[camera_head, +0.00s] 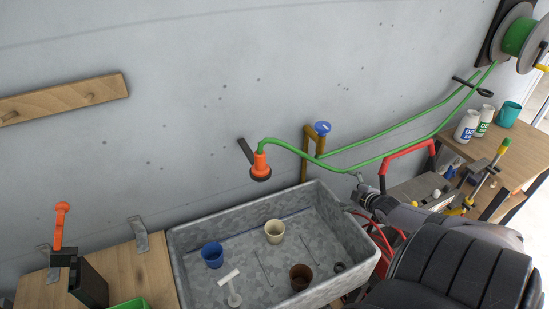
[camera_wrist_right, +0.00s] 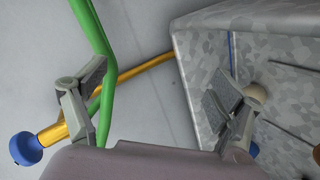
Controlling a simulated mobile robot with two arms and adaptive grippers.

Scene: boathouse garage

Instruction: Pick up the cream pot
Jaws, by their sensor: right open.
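The cream pot (camera_head: 274,231) stands upright inside the grey speckled sink (camera_head: 350,235), near its middle. A small cream round thing in the right wrist view (camera_wrist_right: 257,92), partly behind a finger, looks like the same pot. My right gripper (camera_head: 359,188) is open and empty above the sink's right back rim, apart from the pot and to its right. Its two spread fingers show in the right wrist view (camera_wrist_right: 156,97), with wall between them. My left gripper is not in view.
In the sink are a blue pot (camera_head: 212,255), a brown pot (camera_head: 301,277), a white T-shaped piece (camera_head: 232,286) and thin rods. A green hose (camera_head: 397,156) and a brass pipe with a blue-handled tap (camera_head: 322,128) are close to my right gripper.

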